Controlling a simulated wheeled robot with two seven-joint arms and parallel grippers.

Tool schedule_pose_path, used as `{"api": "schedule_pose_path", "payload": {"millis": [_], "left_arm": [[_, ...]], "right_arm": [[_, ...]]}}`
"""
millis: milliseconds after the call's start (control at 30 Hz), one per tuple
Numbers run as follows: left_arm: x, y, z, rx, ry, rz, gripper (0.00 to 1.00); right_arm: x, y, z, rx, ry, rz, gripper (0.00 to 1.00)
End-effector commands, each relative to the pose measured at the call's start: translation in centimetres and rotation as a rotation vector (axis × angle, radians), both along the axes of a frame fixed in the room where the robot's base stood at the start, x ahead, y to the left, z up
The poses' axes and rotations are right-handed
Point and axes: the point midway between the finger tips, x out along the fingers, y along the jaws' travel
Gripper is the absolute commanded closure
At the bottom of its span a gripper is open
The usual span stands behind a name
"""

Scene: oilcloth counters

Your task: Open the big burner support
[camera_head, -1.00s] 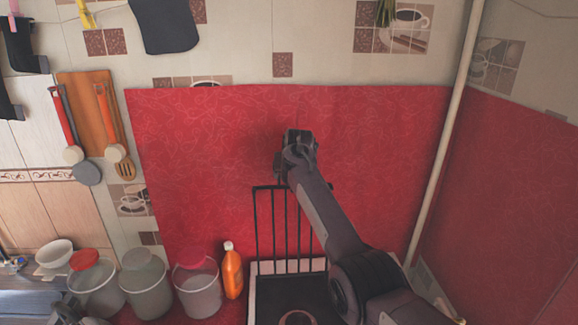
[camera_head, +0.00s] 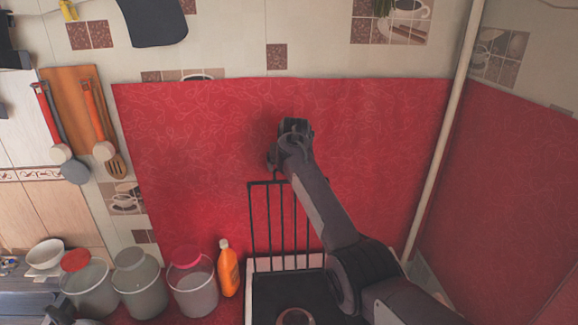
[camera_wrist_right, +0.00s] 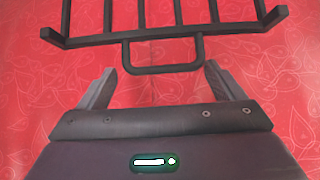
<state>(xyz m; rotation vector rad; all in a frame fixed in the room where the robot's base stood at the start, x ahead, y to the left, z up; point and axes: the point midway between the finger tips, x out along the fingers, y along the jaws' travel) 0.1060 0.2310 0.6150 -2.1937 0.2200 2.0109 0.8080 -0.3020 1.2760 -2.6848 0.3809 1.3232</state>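The big burner support (camera_head: 268,225) is a black barred grate on the stove (camera_head: 256,290). It stands raised, near upright, in front of the red oilcloth wall. My right gripper (camera_head: 283,150) is at its top edge. In the right wrist view, the support (camera_wrist_right: 165,38) has a small loop handle (camera_wrist_right: 162,70) just beyond and between the spread fingertips (camera_wrist_right: 158,78). The right gripper is open and holds nothing. My right forearm hides the support's right part in the head view. Part of what seems my left gripper (camera_head: 62,313) shows at the bottom left; its fingers are unclear.
An orange bottle (camera_head: 228,270) and several grey containers, one of them with a red lid (camera_head: 187,257), stand left of the stove. A pale pipe (camera_head: 440,150) runs up the right corner.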

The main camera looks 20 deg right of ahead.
Motion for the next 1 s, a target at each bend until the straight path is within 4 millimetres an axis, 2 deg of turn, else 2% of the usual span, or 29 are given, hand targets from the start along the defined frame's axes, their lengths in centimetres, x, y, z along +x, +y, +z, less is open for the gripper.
{"api": "schedule_pose_path", "payload": {"millis": [133, 267, 500, 700, 1000], "left_arm": [[0.4, 0.0, -0.2, 0.000, -0.006, 0.000, 0.64], [0.4, 0.0, -1.0, -0.001, -0.007, 0.000, 0.64], [0.4, 0.0, -3.0, 0.000, -0.006, 0.000, 0.64], [0.3, 0.0, -3.8, 0.000, -0.005, 0.000, 0.64], [0.3, 0.0, -3.7, 0.000, -0.004, 0.000, 0.64]], "right_arm": [[-0.2, 0.1, 0.0, 0.000, 0.001, 0.001, 0.11], [-0.8, 0.2, 0.9, -0.001, 0.000, -0.001, 0.11], [-3.1, 0.8, 3.9, -0.001, -0.003, 0.000, 0.11], [-4.2, 1.1, 5.7, 0.000, -0.001, -0.001, 0.11], [-4.4, 1.2, 6.1, 0.001, 0.002, -0.001, 0.11]]}}
